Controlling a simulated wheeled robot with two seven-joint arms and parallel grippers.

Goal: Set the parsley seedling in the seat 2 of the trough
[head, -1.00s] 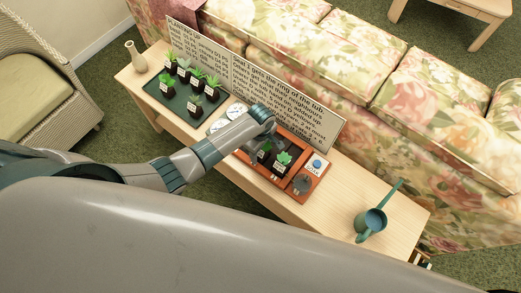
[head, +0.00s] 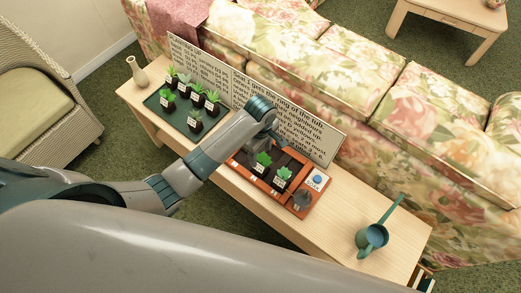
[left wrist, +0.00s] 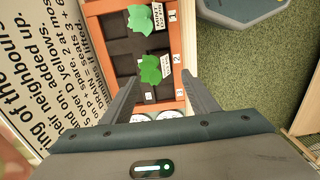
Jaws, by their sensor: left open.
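The orange-brown trough (head: 241,165) lies on the wooden table and holds two green seedlings. It also shows in the left wrist view (left wrist: 98,8), with number tags along one side. One seedling (left wrist: 140,18) stands by tag 1; the other (left wrist: 150,68) stands by tag 2. Their name cards are too small to read surely, so I cannot tell which is parsley. My left gripper (left wrist: 160,77) is open and empty, its fingers apart at either side of the view below the tag 2 seedling. In the head view my wrist hides its fingers. My right gripper is not in view.
A dark green tray (head: 160,105) with several labelled seedlings stands left of the trough, near a vase (head: 138,70). A printed sign (head: 300,125) stands behind the trough. A blue button (head: 317,180) is at its right end. A teal watering can (head: 371,238) stands farther right on clear tabletop.

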